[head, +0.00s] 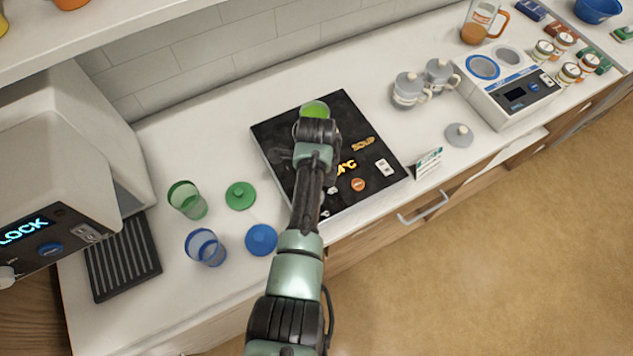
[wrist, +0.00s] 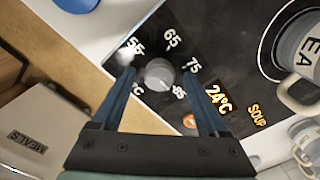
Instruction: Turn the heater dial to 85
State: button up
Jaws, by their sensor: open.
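The heater (head: 267,130) is a black-topped slab on the counter. In the wrist view its round grey dial (wrist: 158,73) has the marks 55, 65, 75 and 85 around it; I cannot make out where its pointer stands. The orange display (wrist: 218,100) reads 24°C. My gripper (wrist: 159,75) is open, one finger on each side of the dial; whether they touch it is unclear. In the head view my arm hides most of the dial area.
An orange button (head: 358,184) and white switch (head: 384,166) are near the display. Green (head: 188,200) and blue cups (head: 206,248) stand left; lidded jars (head: 408,90) stand right.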

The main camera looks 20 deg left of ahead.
notch_tip(320, 180, up, 13)
jog(key=b, duration=0.2)
dwell(0.5)
